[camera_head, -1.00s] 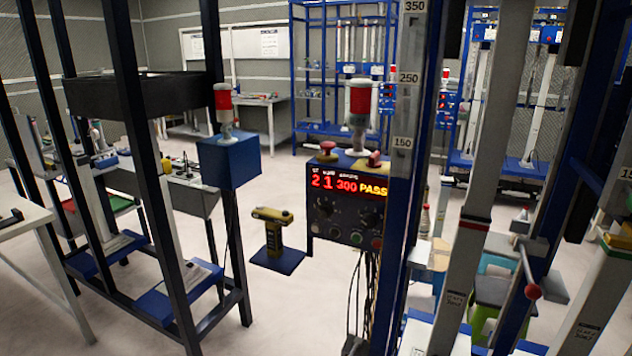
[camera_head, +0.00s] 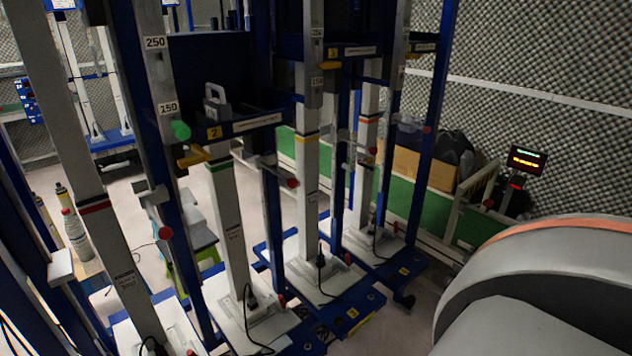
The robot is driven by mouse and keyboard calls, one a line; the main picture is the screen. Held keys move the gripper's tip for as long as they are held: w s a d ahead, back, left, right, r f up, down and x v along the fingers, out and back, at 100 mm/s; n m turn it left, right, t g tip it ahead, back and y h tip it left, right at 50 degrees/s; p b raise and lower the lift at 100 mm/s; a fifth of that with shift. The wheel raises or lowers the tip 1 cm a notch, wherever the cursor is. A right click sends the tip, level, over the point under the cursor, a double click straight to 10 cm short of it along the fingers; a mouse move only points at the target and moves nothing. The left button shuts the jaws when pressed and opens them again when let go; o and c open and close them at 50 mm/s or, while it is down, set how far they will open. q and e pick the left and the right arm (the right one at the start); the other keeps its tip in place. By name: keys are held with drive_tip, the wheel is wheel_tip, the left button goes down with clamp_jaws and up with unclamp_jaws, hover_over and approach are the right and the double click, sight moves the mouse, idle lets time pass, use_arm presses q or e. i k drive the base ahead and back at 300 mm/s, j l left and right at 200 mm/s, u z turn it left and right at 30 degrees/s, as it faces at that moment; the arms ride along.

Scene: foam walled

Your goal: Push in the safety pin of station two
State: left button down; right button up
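A yellow tag with a 2 (camera_head: 213,132) marks the crossbeam of a blue-framed station left of the middle. Beneath the tag, a yellow handle-like part (camera_head: 195,157) sticks out to the left at the top of a white column (camera_head: 226,210). It may be the safety pin; how deep it sits I cannot tell. Neither gripper is in view.
More columns with red-ended levers (camera_head: 292,183) stand to the right on blue bases (camera_head: 350,315). A bottle (camera_head: 76,235) stands at left. A large grey rounded part of my own body fills the lower right. A small lit display (camera_head: 526,160) stands behind.

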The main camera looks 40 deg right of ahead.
sight(292, 183)
drive_tip(key=k+l+z, duration=0.15)
drive_tip(key=z, duration=0.95)
